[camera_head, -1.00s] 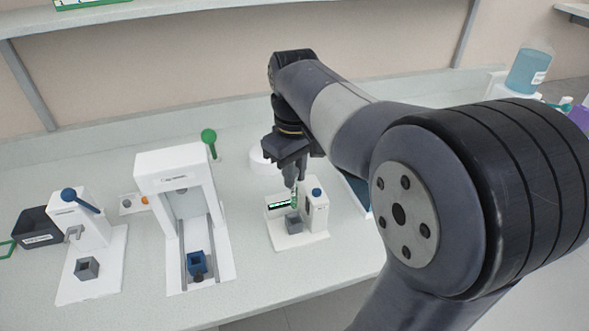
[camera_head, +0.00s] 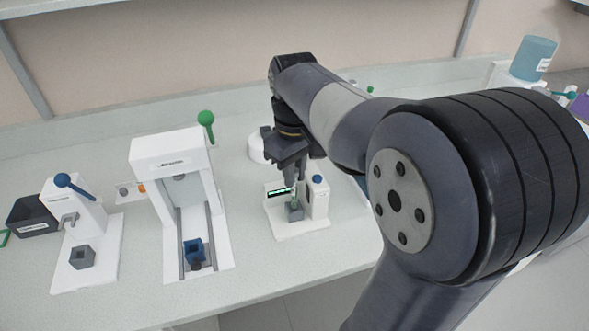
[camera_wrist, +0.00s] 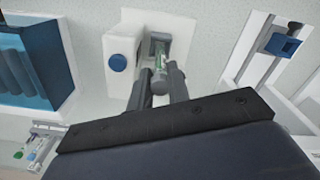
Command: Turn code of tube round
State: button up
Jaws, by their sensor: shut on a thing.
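The tube (camera_wrist: 158,62) is a small clear tube with green in it and a grey cap facing the wrist camera. My gripper (camera_wrist: 158,82) is shut on it near the cap, one finger on each side. In the head view my gripper (camera_head: 294,182) holds the tube (camera_head: 295,198) upright at the grey holder (camera_head: 295,213) of a small white device (camera_head: 307,229). The tube's lower end is at or in the holder; how deep is hidden. The device has a dark display with green marks (camera_head: 277,191) and a blue button (camera_head: 317,179). The tube's code cannot be made out.
A white gantry device (camera_head: 172,148) with a blue holder (camera_head: 195,251) and green-knobbed lever stands to the left. Farther left are a white blue-lever device (camera_head: 87,218) and a black bin (camera_head: 32,216). A blue rack (camera_wrist: 30,70) lies beside the small device in the wrist view.

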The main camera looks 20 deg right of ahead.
aim_at(295, 206)
jog(key=shift+f+b, duration=0.8)
jog(key=shift+f, duration=0.7)
jog(key=n+p, duration=0.1)
jog(key=n, duration=0.3)
jog(key=shift+r+n+p, duration=0.15)
jog(key=shift+n+p, duration=0.15)
jog(key=shift+p, duration=0.1)
jog(key=n+p, duration=0.1)
jog(key=n, duration=0.4)
jog(key=n+p, duration=0.2)
jog(key=n, duration=0.3)
jog(key=shift+w+n, duration=0.1)
jog(key=shift+n, duration=0.3)
jog(key=n, duration=0.4)
jog(key=shift+n+p, duration=0.3)
jog(key=shift+p, duration=0.1)
jog(key=shift+f, duration=0.25)
